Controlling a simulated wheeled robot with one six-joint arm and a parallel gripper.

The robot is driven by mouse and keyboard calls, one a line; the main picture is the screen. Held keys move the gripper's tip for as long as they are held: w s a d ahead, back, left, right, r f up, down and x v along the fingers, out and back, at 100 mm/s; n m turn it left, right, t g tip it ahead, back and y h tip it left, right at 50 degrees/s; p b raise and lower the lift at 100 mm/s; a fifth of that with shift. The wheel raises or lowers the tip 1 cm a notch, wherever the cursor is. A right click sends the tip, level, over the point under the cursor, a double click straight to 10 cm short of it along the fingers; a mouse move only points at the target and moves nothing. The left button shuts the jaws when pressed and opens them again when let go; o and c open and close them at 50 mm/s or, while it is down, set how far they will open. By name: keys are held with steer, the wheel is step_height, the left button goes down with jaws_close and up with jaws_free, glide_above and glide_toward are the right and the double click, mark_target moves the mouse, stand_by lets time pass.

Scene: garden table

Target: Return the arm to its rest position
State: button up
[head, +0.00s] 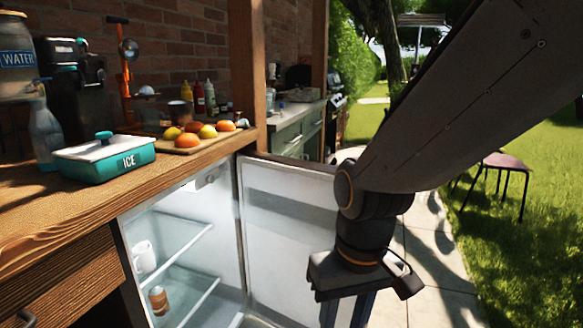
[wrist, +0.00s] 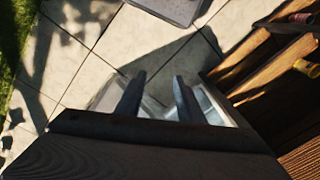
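My arm reaches in from the upper right of the head view and bends down at the wrist. My gripper (head: 350,308) points downward in front of the open fridge door (head: 290,225), and its fingertips run off the bottom edge. In the wrist view my gripper (wrist: 158,80) shows two dark fingers standing apart with nothing held between them. A pale shape lies behind the fingers there; I cannot tell what it is.
The wooden counter (head: 60,215) holds an ice box (head: 105,160) and a board with fruit (head: 200,143). The open fridge has glass shelves with a white mug (head: 144,257) and a jar (head: 158,300). A chair (head: 505,160) stands on the right. Paving (wrist: 75,45) lies below.

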steer(key=s+d+r+m+p, duration=0.2)
steer(key=d+r+m+p, duration=0.1)
steer(key=d+r+p, duration=0.8)
steer(key=shift+s+r+h+p, duration=0.3)
steer(key=shift+r+p, duration=1.05)
steer(key=shift+p, duration=1.55)
